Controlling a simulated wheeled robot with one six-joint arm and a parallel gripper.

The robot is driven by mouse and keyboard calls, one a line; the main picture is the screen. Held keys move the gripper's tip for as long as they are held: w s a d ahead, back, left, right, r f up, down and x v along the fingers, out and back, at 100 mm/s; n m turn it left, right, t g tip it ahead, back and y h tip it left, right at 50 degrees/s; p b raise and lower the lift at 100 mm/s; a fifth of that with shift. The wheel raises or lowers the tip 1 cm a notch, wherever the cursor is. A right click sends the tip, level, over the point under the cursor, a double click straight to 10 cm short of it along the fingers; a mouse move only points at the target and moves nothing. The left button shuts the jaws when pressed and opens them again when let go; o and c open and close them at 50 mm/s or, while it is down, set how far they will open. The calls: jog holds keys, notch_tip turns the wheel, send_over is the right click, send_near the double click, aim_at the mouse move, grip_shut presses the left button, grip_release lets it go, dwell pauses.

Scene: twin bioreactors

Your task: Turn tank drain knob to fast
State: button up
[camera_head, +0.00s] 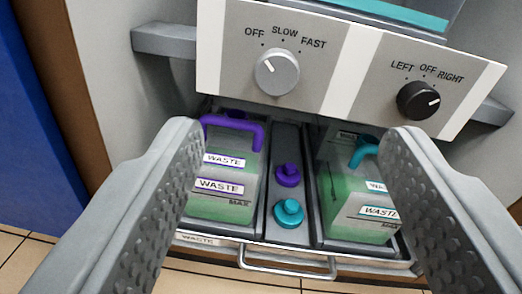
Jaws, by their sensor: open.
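The light grey drain knob (277,73) sits on the grey control panel (330,62) under the labels OFF, SLOW and FAST. Its small mark seems to point to the upper left, toward OFF. My gripper (292,140) is open and empty, with one grey ridged finger on each side of the picture. The knob lies beyond the fingertips, a little above and left of the middle of the gap. Nothing touches it.
A black knob (418,100) marked LEFT, OFF, RIGHT is at the panel's right. Below, an open drawer (290,250) holds two green waste containers with a purple handle (233,131) and a teal one (364,150). Purple and teal caps stand between them.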

notch_tip(320, 180, down, 3)
jog(key=s, duration=0.1)
send_near(277, 77)
jog(key=w, duration=0.9)
jog(key=c, duration=1)
